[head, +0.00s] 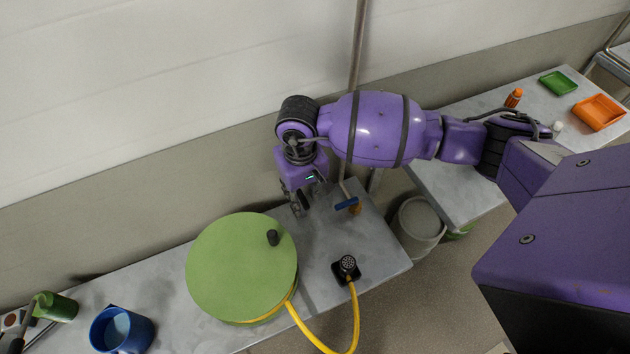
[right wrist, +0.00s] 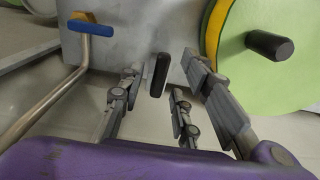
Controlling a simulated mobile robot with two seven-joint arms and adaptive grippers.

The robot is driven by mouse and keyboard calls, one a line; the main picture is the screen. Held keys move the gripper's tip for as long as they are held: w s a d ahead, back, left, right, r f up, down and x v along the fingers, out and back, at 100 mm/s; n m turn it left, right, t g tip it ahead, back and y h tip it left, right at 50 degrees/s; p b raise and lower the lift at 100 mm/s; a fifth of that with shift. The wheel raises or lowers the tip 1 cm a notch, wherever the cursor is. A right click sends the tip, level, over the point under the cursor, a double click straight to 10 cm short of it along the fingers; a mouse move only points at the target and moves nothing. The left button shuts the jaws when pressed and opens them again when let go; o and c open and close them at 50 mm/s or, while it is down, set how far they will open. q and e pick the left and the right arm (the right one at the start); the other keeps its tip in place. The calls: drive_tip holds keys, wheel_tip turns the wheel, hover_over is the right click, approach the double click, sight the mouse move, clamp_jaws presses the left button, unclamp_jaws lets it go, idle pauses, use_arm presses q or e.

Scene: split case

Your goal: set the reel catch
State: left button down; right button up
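The green reel (head: 240,265) with a black crank knob (head: 273,238) lies on the grey bench, its yellow hose running off the front. In the right wrist view, the reel (right wrist: 285,80) is at the upper right. A small upright black lever (right wrist: 157,75), which looks like the catch, stands beside the reel. My right gripper (head: 299,204) points down behind the reel. In the right wrist view, its fingers (right wrist: 160,88) are apart, with the lever between them; I cannot tell whether they touch it. My gripper hides the lever in the head view. My left gripper is out of view.
A pipe with a blue valve handle (head: 346,203) stands right of my gripper. A black nozzle holder (head: 347,270) is at the bench's front right. A blue mug (head: 121,330) and green container (head: 56,307) are at left. A grey bin (head: 418,222) stands between the benches.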

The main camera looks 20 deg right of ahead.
clamp_jaws()
drive_tip(key=shift+a, duration=0.1)
idle(0.4)
drive_tip(key=shift+w+a+m, duration=0.5)
drive_tip(key=shift+m, duration=2.5)
drive_tip(key=shift+w+a+m, duration=0.5)
drive_tip(key=shift+w+m, duration=0.05)
drive_tip(key=shift+m, duration=2.45)
drive_tip(key=shift+w+a+m, duration=0.5)
drive_tip(key=shift+m, duration=2.5)
